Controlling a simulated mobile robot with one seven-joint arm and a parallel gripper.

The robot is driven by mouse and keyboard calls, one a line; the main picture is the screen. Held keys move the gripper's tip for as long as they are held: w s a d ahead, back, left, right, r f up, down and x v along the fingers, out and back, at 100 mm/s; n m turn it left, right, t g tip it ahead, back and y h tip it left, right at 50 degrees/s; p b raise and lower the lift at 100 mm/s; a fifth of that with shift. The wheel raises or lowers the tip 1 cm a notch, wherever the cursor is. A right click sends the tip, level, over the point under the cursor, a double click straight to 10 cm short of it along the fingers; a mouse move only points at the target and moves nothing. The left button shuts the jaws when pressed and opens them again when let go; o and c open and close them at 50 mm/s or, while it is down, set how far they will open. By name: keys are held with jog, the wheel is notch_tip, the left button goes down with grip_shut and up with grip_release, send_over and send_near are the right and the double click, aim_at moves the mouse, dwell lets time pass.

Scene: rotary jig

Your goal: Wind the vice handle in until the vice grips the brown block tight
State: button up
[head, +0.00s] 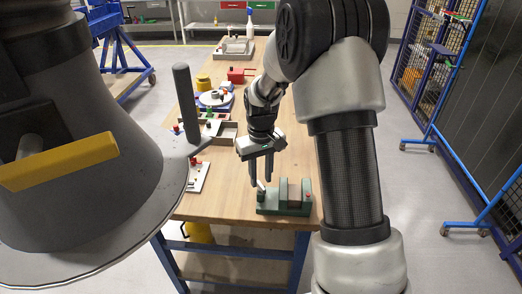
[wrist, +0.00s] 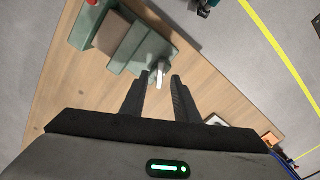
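The green vice (head: 285,209) stands near the front edge of the wooden table; it also shows in the wrist view (wrist: 127,57). The brown block (wrist: 112,34) sits between its jaws; whether the jaws press on it, I cannot tell. The vice handle (wrist: 160,73), a pale grey bar, sticks out at the end of the vice nearer my gripper; it is small in the head view (head: 261,185). My gripper (head: 261,182) points down over this end. Its two fingers are apart in the wrist view (wrist: 161,76), with the handle showing at the gap between the tips. Contact is unclear.
Other fixtures stand farther back on the table (head: 250,110), including a red box (head: 237,75) and a round grey turntable (head: 215,99). A white plate (head: 197,178) lies left of the vice. Blue-framed cage panels (head: 425,60) stand at right.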

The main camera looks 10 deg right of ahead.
aim_at(261, 185)
notch_tip(261, 185, up, 15)
jog(key=shift+r+p, duration=0.15)
jog(key=shift+p, duration=0.15)
dwell(0.5)
